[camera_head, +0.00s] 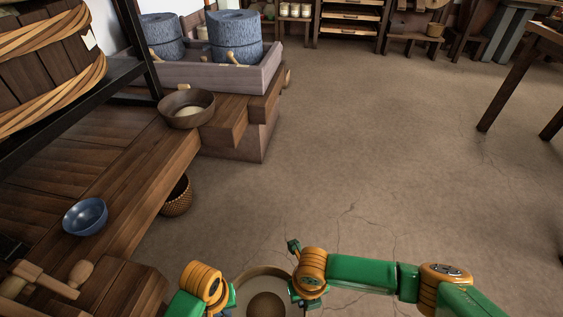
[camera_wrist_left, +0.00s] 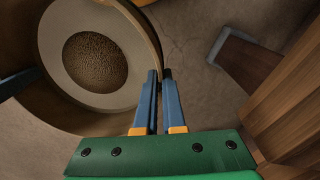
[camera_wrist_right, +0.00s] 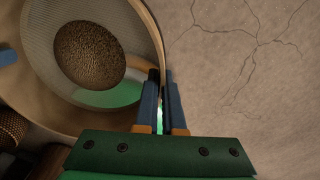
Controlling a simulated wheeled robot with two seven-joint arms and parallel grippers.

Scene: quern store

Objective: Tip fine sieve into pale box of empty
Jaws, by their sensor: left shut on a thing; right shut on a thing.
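A round fine sieve (camera_head: 242,279) with a wooden rim and pale mesh shows at the bottom of the head view. A heap of brown grainy stuff (camera_head: 266,305) lies in its middle. My left gripper (camera_wrist_left: 159,75) is shut on the sieve's rim at one side. My right gripper (camera_wrist_right: 160,78) is shut on the rim at the other side. The sieve (camera_wrist_left: 105,98) also fills the upper left of the left wrist view, and the sieve (camera_wrist_right: 140,40) shows in the right wrist view. It hangs above the floor and looks about level. I cannot make out a pale box.
A wooden bench (camera_head: 135,178) runs along the left, with a blue bowl (camera_head: 86,216) and a wooden bowl (camera_head: 187,108) on it. A woven basket (camera_head: 177,196) stands below. Blue-grey quern stones (camera_head: 235,38) sit at the back. The floor (camera_head: 380,150) is clear in the middle.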

